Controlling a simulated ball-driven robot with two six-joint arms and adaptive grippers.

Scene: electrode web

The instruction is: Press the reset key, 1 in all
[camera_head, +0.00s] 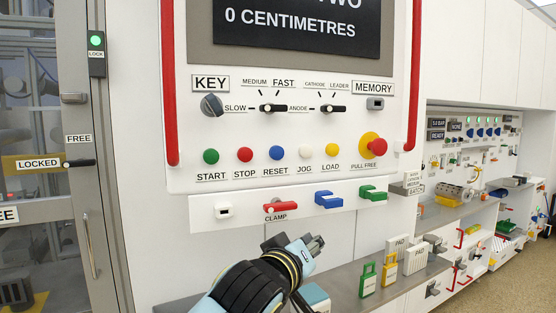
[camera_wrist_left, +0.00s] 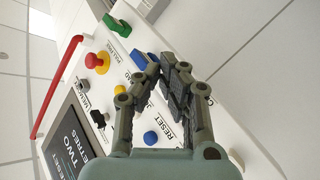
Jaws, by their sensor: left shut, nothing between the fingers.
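The reset key is a round blue button (camera_head: 276,153) on the white panel, above the label RESET, between the red STOP button and the white JOG button. It also shows in the left wrist view (camera_wrist_left: 151,138), just beside the gripper's finger links. My left gripper (camera_head: 315,243) is shut and empty, below the clamp row and lower right of the reset key in the head view. In the left wrist view its closed fingertips (camera_wrist_left: 168,68) point toward the blue lever, apart from the blue button as far as I can tell. My right gripper is not in view.
Other buttons flank the key: green START (camera_head: 211,156), red STOP (camera_head: 245,154), yellow LOAD (camera_head: 332,150) and a red PULL FREE knob (camera_head: 377,146). Below sit a red CLAMP lever (camera_head: 282,207), a blue lever (camera_head: 328,199) and a green lever (camera_head: 373,192). A grey shelf (camera_head: 345,283) holds padlock-shaped items.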

